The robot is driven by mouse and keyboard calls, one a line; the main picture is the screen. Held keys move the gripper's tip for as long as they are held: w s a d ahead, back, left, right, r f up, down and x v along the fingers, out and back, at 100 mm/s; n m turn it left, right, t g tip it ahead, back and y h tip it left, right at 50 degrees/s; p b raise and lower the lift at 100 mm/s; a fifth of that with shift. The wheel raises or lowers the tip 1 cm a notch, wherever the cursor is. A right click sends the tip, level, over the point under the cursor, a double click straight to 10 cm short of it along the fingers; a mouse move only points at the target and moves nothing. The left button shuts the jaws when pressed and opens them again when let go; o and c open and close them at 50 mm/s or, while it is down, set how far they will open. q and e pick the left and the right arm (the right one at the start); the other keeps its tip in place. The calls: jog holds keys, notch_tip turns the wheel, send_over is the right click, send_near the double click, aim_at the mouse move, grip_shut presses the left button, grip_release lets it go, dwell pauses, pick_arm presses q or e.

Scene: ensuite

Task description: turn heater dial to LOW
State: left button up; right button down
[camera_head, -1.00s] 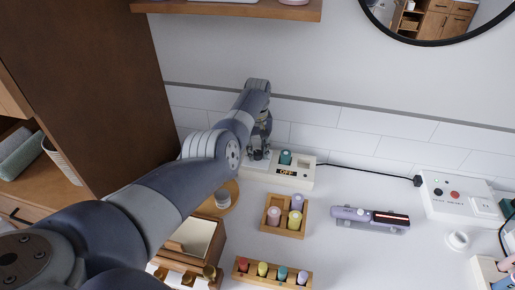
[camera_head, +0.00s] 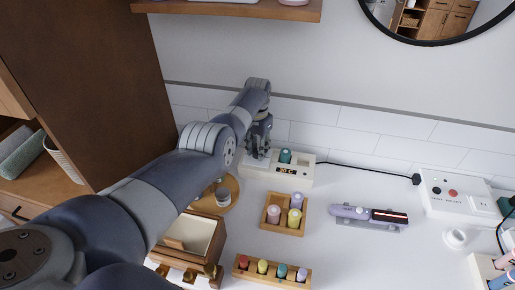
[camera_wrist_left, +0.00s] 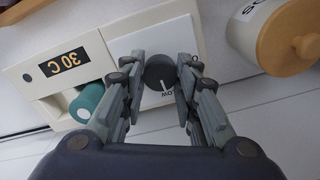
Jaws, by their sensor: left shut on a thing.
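The heater (camera_head: 292,172) is a cream box against the back wall with a small display that reads "30 C". Its dark round dial (camera_wrist_left: 160,72) shows in the left wrist view, with a white pointer line toward the word LOW. My left gripper (camera_wrist_left: 160,84) is shut on the dial, one finger on each side of it. In the head view my left gripper (camera_head: 259,150) is over the heater's left end, and the arm hides the dial there. My right gripper is not in view.
A teal roller (camera_head: 285,156) sits in the heater. A wooden tray (camera_head: 270,225) with bottles, a wooden rack (camera_head: 250,276) of several bottles and a lilac styling tool (camera_head: 350,213) stand on the white counter. A socket box (camera_head: 450,195) is at right.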

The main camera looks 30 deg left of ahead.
pick_arm(q)
jog(key=shift+m, duration=0.4)
jog(key=shift+r, duration=0.1)
jog(key=o, duration=1.1)
jog(key=shift+c, duration=0.2)
notch_tip(320, 180, up, 12)
dwell(0.3)
